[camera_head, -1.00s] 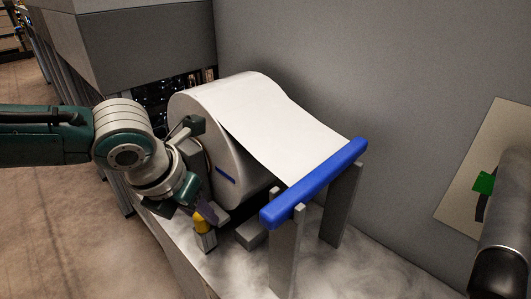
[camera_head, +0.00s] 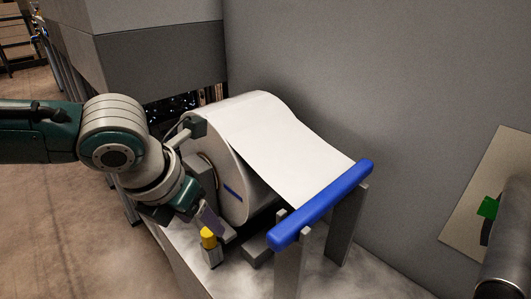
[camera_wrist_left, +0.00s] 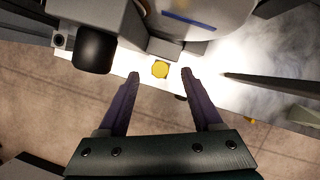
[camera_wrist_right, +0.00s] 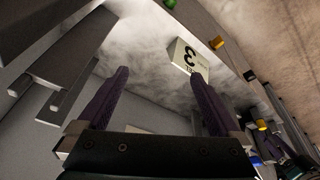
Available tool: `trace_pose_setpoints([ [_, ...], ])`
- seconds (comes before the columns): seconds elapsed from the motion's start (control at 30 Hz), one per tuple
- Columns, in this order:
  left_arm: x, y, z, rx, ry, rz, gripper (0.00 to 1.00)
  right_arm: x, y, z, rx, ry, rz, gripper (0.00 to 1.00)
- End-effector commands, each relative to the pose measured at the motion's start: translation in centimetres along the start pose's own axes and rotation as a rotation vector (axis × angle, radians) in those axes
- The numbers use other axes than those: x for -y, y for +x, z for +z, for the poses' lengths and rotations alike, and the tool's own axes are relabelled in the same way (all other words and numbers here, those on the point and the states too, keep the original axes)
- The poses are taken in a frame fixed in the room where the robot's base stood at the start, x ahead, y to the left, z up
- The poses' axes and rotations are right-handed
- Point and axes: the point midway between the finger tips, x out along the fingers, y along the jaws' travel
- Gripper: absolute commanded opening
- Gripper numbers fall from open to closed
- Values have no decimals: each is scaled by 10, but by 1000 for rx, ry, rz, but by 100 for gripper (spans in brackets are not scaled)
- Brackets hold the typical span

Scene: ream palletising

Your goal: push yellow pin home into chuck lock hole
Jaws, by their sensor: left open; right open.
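The yellow pin (camera_head: 208,238) stands upright, its yellow head above a small grey holder (camera_head: 213,257) on the pale ledge, beside the paper roll. In the left wrist view the round head of the yellow pin (camera_wrist_left: 160,69) lies between the fingertips in the picture. My left gripper (camera_head: 208,218) is open just above and behind the pin; I cannot tell whether a finger touches it. It also shows in the left wrist view (camera_wrist_left: 160,75), with nothing held. The grey chuck (camera_head: 199,172) is at the roll's end; its lock hole is not discernible. My right gripper (camera_wrist_right: 158,79) is open and empty.
The white paper roll (camera_head: 232,165) has its sheet running over a blue bar (camera_head: 322,203) on grey posts. A grey wall rises behind. A beige panel (camera_head: 462,232) is at the right.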

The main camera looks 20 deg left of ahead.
Motion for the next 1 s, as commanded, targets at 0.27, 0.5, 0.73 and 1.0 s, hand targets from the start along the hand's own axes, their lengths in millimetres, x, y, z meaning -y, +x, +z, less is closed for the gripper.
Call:
trace_pose_setpoints([
  [0.27, -1, -49, 1, 0, 1, 1, 67, -1, -16, -5, 0, 0, 0, 100],
  [0.5, -1, -59, 0, 0, -1, 1, 67, 0, -17, -5, 0, 0, 0, 100],
  [0.73, -1, -59, 0, 0, -1, 1, 67, 0, -17, -6, 0, 2, -2, 100],
  [1.0, 0, -58, 0, 0, 0, 0, 67, 1, -17, -6, -2, 5, -4, 100],
])
